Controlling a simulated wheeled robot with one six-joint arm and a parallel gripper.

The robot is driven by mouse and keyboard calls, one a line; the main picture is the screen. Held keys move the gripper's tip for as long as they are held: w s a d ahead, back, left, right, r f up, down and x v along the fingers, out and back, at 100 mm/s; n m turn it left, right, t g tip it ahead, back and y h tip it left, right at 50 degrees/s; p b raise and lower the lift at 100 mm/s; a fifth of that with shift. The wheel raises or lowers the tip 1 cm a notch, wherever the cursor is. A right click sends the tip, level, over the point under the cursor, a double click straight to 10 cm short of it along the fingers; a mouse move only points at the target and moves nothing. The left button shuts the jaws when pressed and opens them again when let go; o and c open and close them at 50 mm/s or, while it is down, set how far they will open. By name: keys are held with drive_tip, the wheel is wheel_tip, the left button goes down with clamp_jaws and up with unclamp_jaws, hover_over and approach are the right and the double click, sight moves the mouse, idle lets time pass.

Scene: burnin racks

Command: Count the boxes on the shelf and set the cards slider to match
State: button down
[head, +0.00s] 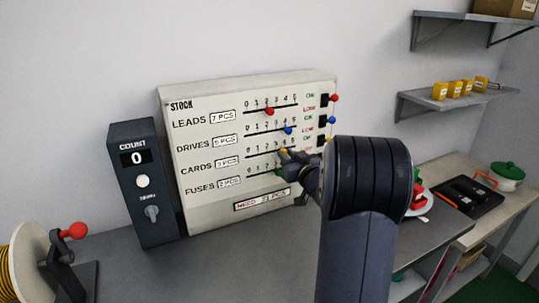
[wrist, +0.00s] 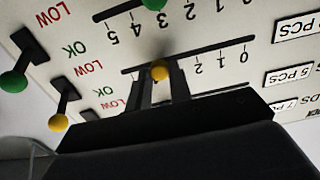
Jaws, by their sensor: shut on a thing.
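The white STOCK board (head: 180,100) has four labelled rows, each with a slot scaled 0 to 5. The cards slider's yellow knob (wrist: 160,72) sits between my fingers in the wrist view, which shows the board upside down. My gripper (wrist: 160,85) is shut on this knob. The knob stands past the 2 mark; the higher marks of its scale are hidden behind my fingers. In the head view my gripper (head: 287,158) is at the cards row. Several small yellow boxes (head: 455,89) stand in a row on the lower grey wall shelf (head: 440,102).
Red (head: 269,111), blue (head: 288,130) and green (wrist: 154,3) knobs sit on the other rows. Yellow (wrist: 58,122) and green (wrist: 15,82) toggle levers stick out beside LOW/OK labels. A dark COUNT box (head: 145,205) showing 0 stands left of the board. A cable reel (head: 30,262) is front left.

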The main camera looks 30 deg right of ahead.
drive_tip(key=shift+d, duration=0.7)
drive_tip(key=c, duration=1.3)
unclamp_jaws()
drive_tip(key=s+b, duration=0.2)
drive_tip(key=s, duration=0.9)
drive_tip(key=shift+w+a, duration=0.1)
drive_tip(key=shift+w, duration=0.05)
